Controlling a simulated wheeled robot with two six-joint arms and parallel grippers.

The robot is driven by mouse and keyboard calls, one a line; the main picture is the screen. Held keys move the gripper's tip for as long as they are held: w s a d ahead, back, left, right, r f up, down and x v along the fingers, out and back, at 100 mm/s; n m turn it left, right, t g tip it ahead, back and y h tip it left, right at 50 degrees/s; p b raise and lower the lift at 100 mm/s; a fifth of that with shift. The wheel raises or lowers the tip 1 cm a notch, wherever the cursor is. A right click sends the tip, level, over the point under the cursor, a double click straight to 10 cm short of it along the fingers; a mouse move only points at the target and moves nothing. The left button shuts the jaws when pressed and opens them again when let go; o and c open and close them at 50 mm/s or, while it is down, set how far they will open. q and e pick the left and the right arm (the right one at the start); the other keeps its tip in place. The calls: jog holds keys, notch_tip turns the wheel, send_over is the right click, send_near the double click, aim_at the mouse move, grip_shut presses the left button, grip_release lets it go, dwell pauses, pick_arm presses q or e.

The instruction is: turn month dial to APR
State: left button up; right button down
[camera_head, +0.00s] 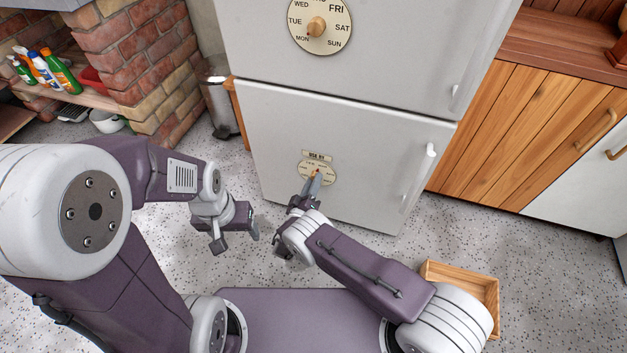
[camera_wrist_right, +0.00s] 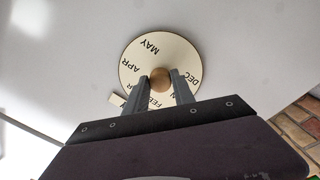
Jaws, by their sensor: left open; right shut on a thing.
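The month dial (camera_head: 325,179) is a round cream disc low on the fridge's lower door, under a small label plate (camera_head: 317,156). In the right wrist view the dial (camera_wrist_right: 135,85) reads MAY at the upper part, APR at upper left, FEB below and DEC at right. My right gripper (camera_wrist_right: 160,84) is shut on the wooden knob (camera_wrist_right: 160,73) at the dial's middle. In the head view the right gripper (camera_head: 314,178) covers part of the dial, and its pointer reading is too small to tell. My left gripper (camera_head: 235,240) is open and empty, left of the dial and away from the fridge.
A weekday dial (camera_head: 338,38) with a wooden knob is on the upper door. A wooden crate (camera_head: 462,270) lies on the floor at right. A bin (camera_head: 217,100) stands left of the fridge (camera_head: 270,130).

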jog(key=m+p, duration=0.4)
jog(key=m, duration=0.8)
jog(key=shift+a+p, duration=0.1)
jog(key=shift+p, duration=0.25)
dwell(0.4)
jog(key=c, duration=1.1)
grip_release()
jog(key=shift+o, duration=0.2)
